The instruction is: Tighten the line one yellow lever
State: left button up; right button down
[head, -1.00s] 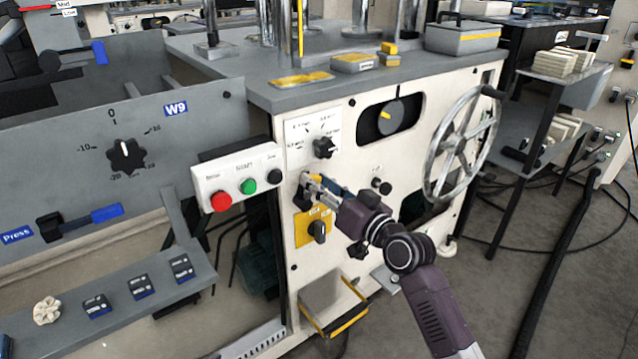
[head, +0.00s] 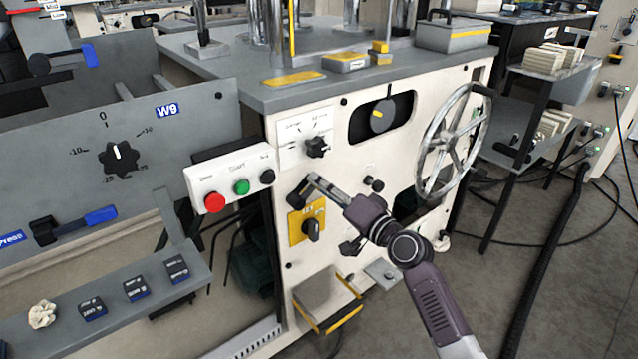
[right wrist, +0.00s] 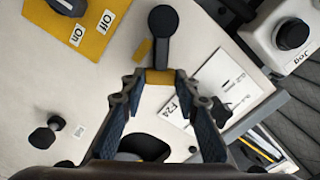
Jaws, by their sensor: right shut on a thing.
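The lever (right wrist: 162,40) has a black arm with a rounded end, and its yellow part (right wrist: 160,77) sits between the fingertips in the right wrist view. My right gripper (right wrist: 148,84) is shut on that yellow part, one finger on each side. In the head view my right gripper (head: 313,181) is at the cream machine front, just above the yellow On/Off plate (head: 296,229) with its black switch (head: 312,231). The dark lever end (head: 301,192) shows beside the fingertips, and the yellow part is hidden there. My left gripper is not in view.
A button box (head: 231,186) with red, green and black buttons stands left of the gripper. A black selector knob (head: 317,146) is above it. A small black knob (head: 373,184) and the large handwheel (head: 453,146) are to the right.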

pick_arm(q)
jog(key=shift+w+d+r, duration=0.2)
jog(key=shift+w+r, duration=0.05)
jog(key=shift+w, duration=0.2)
pick_arm(e)
jog(key=shift+w+d+f+m, duration=0.2)
jog(key=shift+f+m, duration=0.45)
jog(key=shift+m, duration=0.5)
jog(key=shift+w+d+f+m, duration=0.15)
jog(key=shift+f+m, duration=0.5)
jog(key=shift+m, duration=0.45)
jog(key=shift+w+d+f+m, duration=0.1)
jog(key=shift+d+f+m, duration=0.1)
jog(key=shift+f+m, duration=0.7)
jog(key=shift+s+r+m, duration=0.1)
jog(key=shift+r+m, duration=0.1)
jog(key=shift+m, duration=0.15)
jog(key=c, duration=1.5)
grip_release()
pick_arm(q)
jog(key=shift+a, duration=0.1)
pick_arm(e)
jog(key=v, duration=1.2)
